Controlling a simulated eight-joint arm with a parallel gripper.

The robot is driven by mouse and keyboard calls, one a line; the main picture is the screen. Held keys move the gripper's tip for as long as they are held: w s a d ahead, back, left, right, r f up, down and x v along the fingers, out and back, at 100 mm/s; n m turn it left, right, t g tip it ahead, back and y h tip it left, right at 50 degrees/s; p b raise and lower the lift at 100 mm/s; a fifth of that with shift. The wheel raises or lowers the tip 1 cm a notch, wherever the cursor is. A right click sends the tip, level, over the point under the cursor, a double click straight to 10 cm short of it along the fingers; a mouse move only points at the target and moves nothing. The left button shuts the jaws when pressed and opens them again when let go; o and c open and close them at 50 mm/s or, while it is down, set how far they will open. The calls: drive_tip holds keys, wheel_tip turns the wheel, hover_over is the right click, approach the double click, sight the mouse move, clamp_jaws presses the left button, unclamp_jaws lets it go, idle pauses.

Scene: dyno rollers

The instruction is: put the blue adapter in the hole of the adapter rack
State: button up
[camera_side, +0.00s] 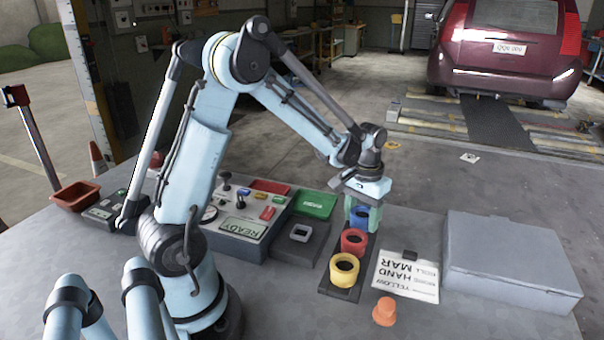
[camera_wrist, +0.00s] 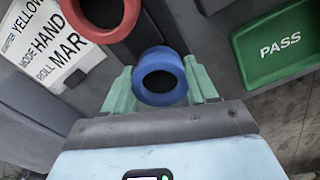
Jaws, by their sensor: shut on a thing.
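The blue adapter (camera_side: 359,214) is a ring-shaped piece at the far end of the dark adapter rack (camera_side: 331,290). My gripper (camera_side: 362,211) points down there with its pale green fingers on either side of the adapter, shut on it. In the wrist view the blue adapter (camera_wrist: 161,57) sits between the two fingers, its round opening facing the camera. Whether it is seated in the rack or slightly raised, I cannot tell. The hole beneath it is hidden. A red adapter (camera_side: 354,248) and a yellow adapter (camera_side: 344,276) stand nearer on the rack.
A white card (camera_side: 408,276) lies right of the rack, with an orange cone-like piece (camera_side: 385,312) in front. A large grey box (camera_side: 510,260) stands farther right.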

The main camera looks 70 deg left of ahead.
sight(362, 217)
drive_tip(key=shift+f, duration=0.3)
drive_tip(key=o, duration=1.2)
drive_tip(key=shift+c, duration=0.2)
wheel_tip(362, 217, up, 12)
drive_tip(key=s+d+m+t, duration=0.4)
drive_tip(key=s+d+t, duration=0.3)
drive_tip(key=s+d, duration=0.3)
drive_tip(key=shift+s+d+m, duration=0.15)
drive_tip(key=shift+s+m, duration=0.05)
drive_tip(key=shift+m, duration=0.1)
